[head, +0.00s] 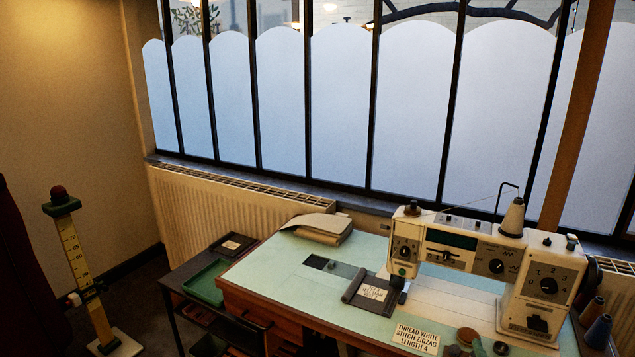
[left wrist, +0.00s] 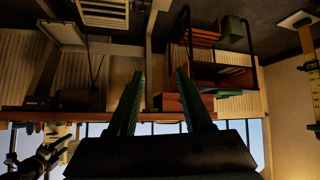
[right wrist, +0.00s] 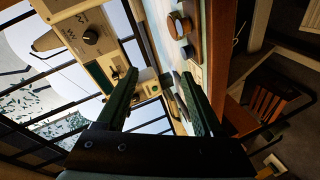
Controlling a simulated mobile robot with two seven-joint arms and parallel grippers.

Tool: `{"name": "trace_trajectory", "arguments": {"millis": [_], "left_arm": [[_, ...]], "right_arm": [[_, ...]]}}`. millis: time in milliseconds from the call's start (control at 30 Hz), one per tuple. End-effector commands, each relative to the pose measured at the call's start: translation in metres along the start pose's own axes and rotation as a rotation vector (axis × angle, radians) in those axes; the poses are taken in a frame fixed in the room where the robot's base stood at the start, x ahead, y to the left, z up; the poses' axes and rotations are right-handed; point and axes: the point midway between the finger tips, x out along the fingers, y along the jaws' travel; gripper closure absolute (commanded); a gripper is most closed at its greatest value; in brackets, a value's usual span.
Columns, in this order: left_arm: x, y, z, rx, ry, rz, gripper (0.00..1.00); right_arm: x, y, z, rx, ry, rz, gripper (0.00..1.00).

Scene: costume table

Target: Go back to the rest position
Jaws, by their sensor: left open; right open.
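My left gripper (left wrist: 157,98) shows in the left wrist view with its two green fingers apart and nothing between them. My right gripper (right wrist: 155,95) shows in the right wrist view, also with its green fingers apart and empty. Neither gripper shows in the head view. The left wrist view looks upside down at the room, with the table edge and shelf beyond the fingers. In the right wrist view the sewing machine (right wrist: 92,38) lies beyond the fingers, turned on its side in the picture.
In the head view a sewing machine (head: 470,255) stands on the light green table (head: 285,265). A sign card (head: 416,339), a folded cloth (head: 318,228) and a dark pad (head: 372,292) lie there. A side shelf with a green tray (head: 205,284) stands left. A measuring stand (head: 80,265) is further left.

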Motion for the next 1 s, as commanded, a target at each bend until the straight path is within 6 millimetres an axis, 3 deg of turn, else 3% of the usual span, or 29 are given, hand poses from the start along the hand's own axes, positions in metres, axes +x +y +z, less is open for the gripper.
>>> {"name": "trace_trajectory", "arguments": {"millis": [33, 100, 200, 300, 400, 500, 633, 1000], "left_arm": [[-0.011, 0.000, -0.012, 0.000, 0.002, -0.003, 0.50], [-0.018, -0.002, -0.019, 0.000, 0.006, -0.008, 0.50], [-0.027, -0.004, -0.028, -0.001, 0.012, -0.015, 0.50], [-0.035, -0.007, -0.028, -0.004, 0.000, -0.025, 0.50], [-0.041, -0.010, -0.025, -0.007, -0.012, -0.032, 0.50], [-0.043, -0.010, -0.027, -0.007, -0.008, -0.033, 0.50], [-0.043, -0.010, -0.028, -0.008, -0.005, -0.034, 0.50], [-0.043, -0.010, -0.028, -0.009, -0.006, -0.033, 0.50]], "right_arm": [[-0.025, -0.031, 0.003, 0.083, 0.014, -0.105, 0.31], [-0.058, -0.073, 0.006, 0.220, 0.025, -0.234, 0.31], [-0.113, -0.123, 0.010, 0.422, 0.010, -0.405, 0.31], [-0.165, -0.157, 0.013, 0.611, -0.031, -0.542, 0.31], [-0.207, -0.178, 0.015, 0.761, -0.080, -0.635, 0.31], [-0.233, -0.189, 0.015, 0.859, -0.118, -0.690, 0.31], [-0.245, -0.195, 0.015, 0.909, -0.138, -0.714, 0.31], [-0.245, -0.196, 0.016, 0.909, -0.138, -0.714, 0.31]]}}
